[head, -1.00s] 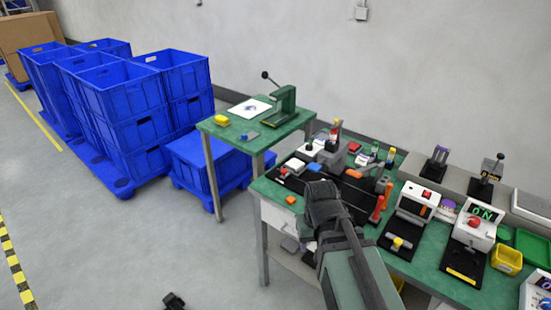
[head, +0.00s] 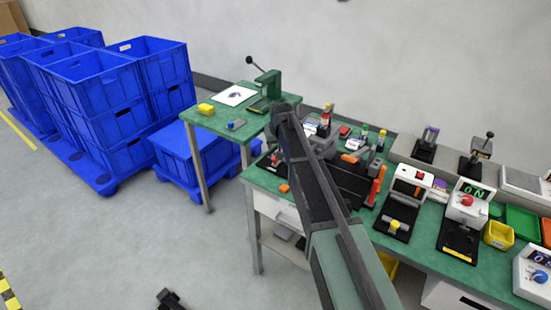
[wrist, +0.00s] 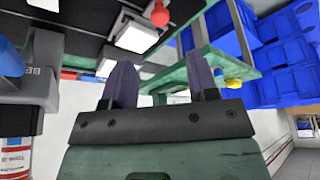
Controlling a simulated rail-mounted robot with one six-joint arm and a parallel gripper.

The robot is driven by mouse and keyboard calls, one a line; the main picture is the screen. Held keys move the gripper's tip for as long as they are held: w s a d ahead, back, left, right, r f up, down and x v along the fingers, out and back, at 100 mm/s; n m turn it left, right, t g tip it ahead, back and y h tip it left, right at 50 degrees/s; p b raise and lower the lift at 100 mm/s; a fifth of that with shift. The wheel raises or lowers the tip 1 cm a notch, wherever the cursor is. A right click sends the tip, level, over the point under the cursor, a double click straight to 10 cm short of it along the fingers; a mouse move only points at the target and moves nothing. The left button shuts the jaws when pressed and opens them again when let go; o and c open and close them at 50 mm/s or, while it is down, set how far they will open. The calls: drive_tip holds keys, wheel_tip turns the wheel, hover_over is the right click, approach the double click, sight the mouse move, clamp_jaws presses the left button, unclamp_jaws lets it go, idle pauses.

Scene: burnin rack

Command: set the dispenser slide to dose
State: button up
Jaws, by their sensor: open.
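I cannot tell for sure which device is the dispenser. A unit with a yellow knob (head: 394,225) on a dark base and a lever unit (head: 480,150) with small unreadable lettering stand on the right part of the bench. No slide position can be read. My gripper shows in the wrist view (wrist: 162,85) with two purple-grey fingers apart and nothing between them. In the head view my forearm reaches over the bench's left part and hides the fingertips. In the wrist view a grey body with a blue knob (wrist: 10,58) is left of the fingers.
The green bench (head: 420,250) is crowded with devices. A red-knobbed unit (head: 466,203) with a green display and a yellow bin (head: 497,235) stand at right. A small green table (head: 215,122) holds a press. Stacked blue crates (head: 115,95) stand at left, with open floor before them.

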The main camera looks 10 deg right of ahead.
drive_tip(key=b+x, duration=0.9)
drive_tip(key=x, duration=0.1)
drive_tip(key=shift+f, duration=0.3)
drive_tip(key=shift+r, duration=0.15)
clamp_jaws()
